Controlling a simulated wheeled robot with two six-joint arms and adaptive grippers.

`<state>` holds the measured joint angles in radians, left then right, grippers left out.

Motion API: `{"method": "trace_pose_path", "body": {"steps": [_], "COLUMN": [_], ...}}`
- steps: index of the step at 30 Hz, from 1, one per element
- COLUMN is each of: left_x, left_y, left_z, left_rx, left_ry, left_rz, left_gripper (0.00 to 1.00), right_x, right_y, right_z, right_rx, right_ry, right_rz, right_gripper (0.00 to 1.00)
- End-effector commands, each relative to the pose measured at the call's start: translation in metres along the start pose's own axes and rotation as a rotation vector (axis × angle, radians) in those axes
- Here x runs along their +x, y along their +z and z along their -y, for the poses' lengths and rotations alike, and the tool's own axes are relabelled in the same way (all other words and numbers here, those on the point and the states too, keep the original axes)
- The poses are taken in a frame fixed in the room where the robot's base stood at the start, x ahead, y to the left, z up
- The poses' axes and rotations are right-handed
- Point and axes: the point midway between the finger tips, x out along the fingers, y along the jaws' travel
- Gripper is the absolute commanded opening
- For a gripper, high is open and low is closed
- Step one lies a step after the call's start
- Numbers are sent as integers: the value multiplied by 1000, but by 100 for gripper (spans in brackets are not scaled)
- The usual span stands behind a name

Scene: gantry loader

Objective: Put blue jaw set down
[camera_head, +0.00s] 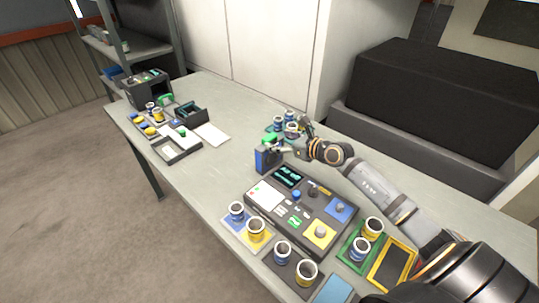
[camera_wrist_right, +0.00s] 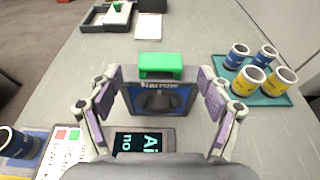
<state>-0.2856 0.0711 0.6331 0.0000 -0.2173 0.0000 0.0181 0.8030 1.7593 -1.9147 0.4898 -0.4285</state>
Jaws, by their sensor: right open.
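The blue jaw set (camera_head: 267,159), a dark and blue block with a green top, stands upright on the table behind the control panel. In the right wrist view the blue jaw set (camera_wrist_right: 160,99) shows a "Narrow" label and the green top. My right gripper (camera_head: 284,148) is at its right side in the head view. In the wrist view my right gripper (camera_wrist_right: 162,90) is open, with one finger on each side of the block and gaps showing beside it. The block's underside is hidden. My left gripper is not in view.
The control panel (camera_head: 302,214) with its lit screen is just in front. A teal tray (camera_wrist_right: 259,94) with several cups is to the right in the wrist view. More trays with cups (camera_head: 255,230) stand at the front. A white sheet (camera_head: 212,134) and a grey tray (camera_head: 176,156) lie farther left.

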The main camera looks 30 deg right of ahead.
Motion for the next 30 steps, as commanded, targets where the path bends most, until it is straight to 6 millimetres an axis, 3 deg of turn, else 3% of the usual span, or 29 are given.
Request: {"method": "trace_pose_path", "body": {"steps": [5,12,16,22,30], "left_x": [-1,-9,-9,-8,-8], "left_y": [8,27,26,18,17], "left_z": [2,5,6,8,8], "left_rx": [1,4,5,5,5], "left_ry": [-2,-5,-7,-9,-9], "left_rz": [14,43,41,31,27], "left_gripper": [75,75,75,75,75], "right_x": [4,40,51,52,52], "right_y": [1,-1,-2,-3,-3], "right_z": [0,0,0,0,0], "right_rx": [2,6,2,0,0], "right_ry": [-1,0,0,0,0], "right_rz": [3,4,2,0,0], "right_gripper": [79,79,79,79,45]}}
